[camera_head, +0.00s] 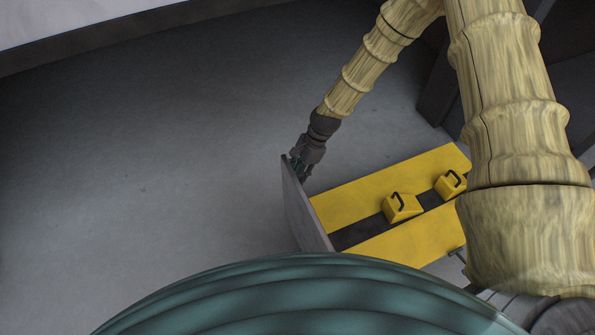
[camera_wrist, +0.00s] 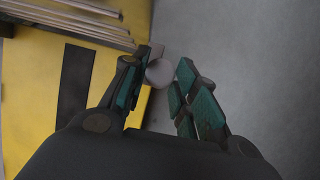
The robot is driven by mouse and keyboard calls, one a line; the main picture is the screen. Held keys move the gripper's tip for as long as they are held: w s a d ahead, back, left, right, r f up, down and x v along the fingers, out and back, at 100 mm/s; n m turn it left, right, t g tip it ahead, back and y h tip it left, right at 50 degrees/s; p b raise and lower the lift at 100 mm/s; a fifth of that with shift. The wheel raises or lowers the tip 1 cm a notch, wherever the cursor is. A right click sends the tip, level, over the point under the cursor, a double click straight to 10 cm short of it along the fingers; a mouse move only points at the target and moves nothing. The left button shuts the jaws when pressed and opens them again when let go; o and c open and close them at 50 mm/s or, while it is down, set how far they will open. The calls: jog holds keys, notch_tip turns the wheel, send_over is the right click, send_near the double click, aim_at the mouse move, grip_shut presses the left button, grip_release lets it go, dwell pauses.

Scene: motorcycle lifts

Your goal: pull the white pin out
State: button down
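The white pin (camera_wrist: 159,73) shows in the wrist view as a pale round knob. In the head view my gripper (camera_head: 302,170) is at the far top corner of the upright grey end panel (camera_head: 303,205) of the yellow lift (camera_head: 365,190). The pin cannot be made out there, and its shaft is hidden.
Two yellow blocks with black handles, a nearer one (camera_head: 402,207) and a farther one (camera_head: 450,184), stand on the lift. Several grey bars (camera_wrist: 75,22) lie at the wrist view's top left. The grey floor (camera_head: 150,170) left of the panel is clear.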

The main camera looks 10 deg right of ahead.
jog(key=shift+r+p, duration=2.05)
jog(key=shift+r, duration=0.5)
jog(key=shift+f, duration=0.1)
jog(key=shift+w, duration=0.1)
jog(key=c, duration=1.1)
grip_release()
jog(key=v, duration=1.2)
